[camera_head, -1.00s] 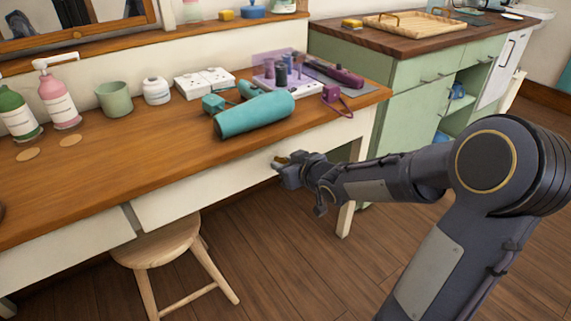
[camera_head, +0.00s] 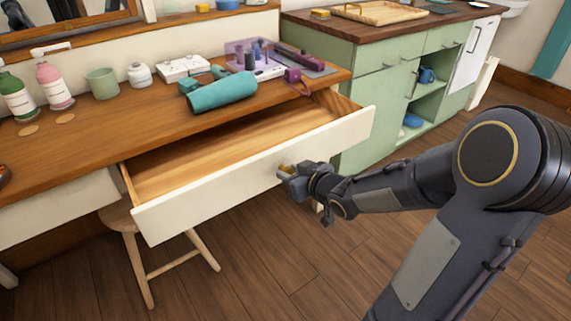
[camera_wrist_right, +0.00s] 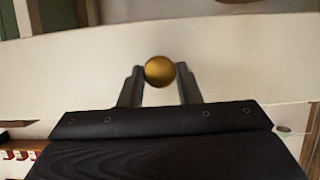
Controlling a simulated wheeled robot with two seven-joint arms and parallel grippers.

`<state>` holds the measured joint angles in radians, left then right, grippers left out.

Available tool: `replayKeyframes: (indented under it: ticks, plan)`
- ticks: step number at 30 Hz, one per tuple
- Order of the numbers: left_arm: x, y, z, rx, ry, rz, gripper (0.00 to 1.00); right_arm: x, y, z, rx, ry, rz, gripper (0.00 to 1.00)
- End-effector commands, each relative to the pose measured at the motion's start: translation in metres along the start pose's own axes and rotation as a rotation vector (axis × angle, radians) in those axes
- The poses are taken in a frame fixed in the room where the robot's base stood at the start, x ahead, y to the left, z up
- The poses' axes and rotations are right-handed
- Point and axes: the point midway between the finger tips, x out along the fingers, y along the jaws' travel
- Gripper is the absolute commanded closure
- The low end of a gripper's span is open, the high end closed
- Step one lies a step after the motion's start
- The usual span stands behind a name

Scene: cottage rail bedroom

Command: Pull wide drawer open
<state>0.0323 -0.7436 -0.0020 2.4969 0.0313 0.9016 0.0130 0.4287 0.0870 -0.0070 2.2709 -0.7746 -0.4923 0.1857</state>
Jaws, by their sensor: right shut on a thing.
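The wide drawer (camera_head: 190,205) of the wooden desk is pulled well out, and its bare, empty-looking wooden inside shows. Its white front also fills much of the right wrist view (camera_wrist_right: 240,70). A round brass knob (camera_wrist_right: 160,71) sits on the drawer front, between my two right fingers. My right gripper (camera_head: 288,170) is shut on this knob in the head view. My left gripper is not in view.
The desk top (camera_head: 110,150) holds a teal hair dryer (camera_head: 222,92), bottles and a green cup (camera_head: 102,82). A wooden stool (camera_head: 135,245) stands beneath the drawer. A green cabinet (camera_head: 375,95) is at the right. Floor in front is clear.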

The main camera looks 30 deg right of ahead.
Motion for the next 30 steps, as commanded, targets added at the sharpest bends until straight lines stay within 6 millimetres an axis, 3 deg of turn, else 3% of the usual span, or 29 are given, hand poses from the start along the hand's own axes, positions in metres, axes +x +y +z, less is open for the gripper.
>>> replayKeyframes:
  ticks: [3, 10, 25, 26, 30]
  plan:
    - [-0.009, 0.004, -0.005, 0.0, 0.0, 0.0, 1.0, -0.023, 0.0, 0.006, 0.003, -0.002, 0.002, 1.0]
    - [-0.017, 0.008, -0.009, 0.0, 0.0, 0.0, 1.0, -0.052, 0.0, 0.019, 0.001, -0.001, 0.002, 1.0]
    - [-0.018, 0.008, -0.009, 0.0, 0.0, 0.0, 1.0, -0.06, 0.0, 0.025, 0.0, 0.0, -0.001, 1.0]
    - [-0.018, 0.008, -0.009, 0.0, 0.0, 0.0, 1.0, -0.06, 0.0, 0.025, 0.0, 0.0, -0.001, 0.68]
    - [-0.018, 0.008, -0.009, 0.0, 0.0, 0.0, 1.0, -0.06, 0.0, 0.025, 0.0, 0.0, -0.001, 0.5]
